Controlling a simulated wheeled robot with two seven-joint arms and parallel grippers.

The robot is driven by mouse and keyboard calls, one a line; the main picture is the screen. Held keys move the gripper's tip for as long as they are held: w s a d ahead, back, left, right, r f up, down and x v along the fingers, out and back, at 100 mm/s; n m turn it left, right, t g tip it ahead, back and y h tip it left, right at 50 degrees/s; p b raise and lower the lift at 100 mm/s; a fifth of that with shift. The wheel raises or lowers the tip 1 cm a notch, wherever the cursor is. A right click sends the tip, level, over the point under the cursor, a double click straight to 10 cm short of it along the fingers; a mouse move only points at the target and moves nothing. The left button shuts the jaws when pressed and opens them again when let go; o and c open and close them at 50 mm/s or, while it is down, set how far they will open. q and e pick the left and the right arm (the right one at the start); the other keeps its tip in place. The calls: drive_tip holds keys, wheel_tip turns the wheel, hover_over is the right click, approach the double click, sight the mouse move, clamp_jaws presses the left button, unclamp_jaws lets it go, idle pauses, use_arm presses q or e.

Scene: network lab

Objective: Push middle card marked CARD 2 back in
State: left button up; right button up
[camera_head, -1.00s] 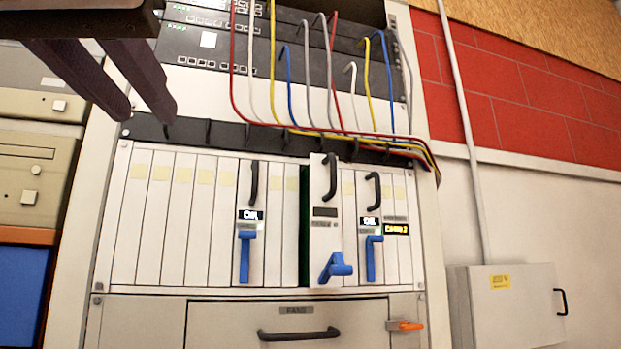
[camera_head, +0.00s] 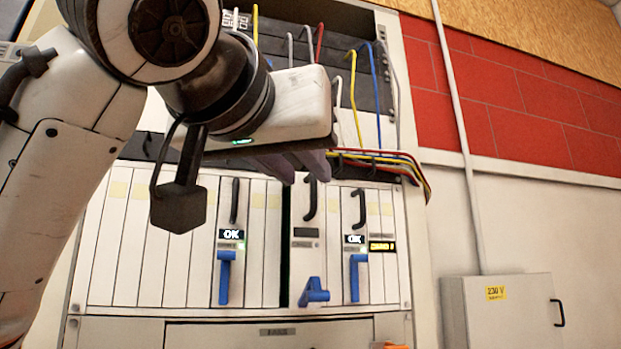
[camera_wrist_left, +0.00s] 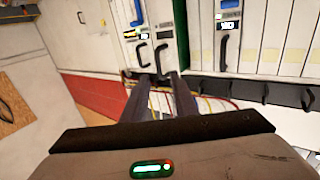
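The middle card (camera_head: 305,262) stands out from the rack front between two other cards. It has a black handle (camera_head: 310,200), a dark display and a blue lever (camera_head: 313,292) that sticks outward. A dark green-edged gap runs along its left side. In the left wrist view, turned upside down, the middle card (camera_wrist_left: 160,22) is beyond the fingertips. My left gripper (camera_head: 292,167) is just above the middle card's handle in the head view. Its fingers are apart with nothing between them, and it also shows in the left wrist view (camera_wrist_left: 160,82). My right gripper is out of view.
The left card (camera_head: 230,262) and right card (camera_head: 355,262) show OK and have blue levers hanging down. An amber display (camera_head: 382,247) is lit at right. Coloured cables (camera_head: 385,165) hang above the cards. A grey wall box (camera_head: 500,310) is at the lower right.

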use_arm(q)
drive_tip(key=shift+w+d, duration=0.2)
drive_tip(key=shift+w, duration=0.45)
drive_tip(key=shift+w+d, duration=0.15)
drive_tip(key=shift+w, duration=0.45)
clamp_jaws()
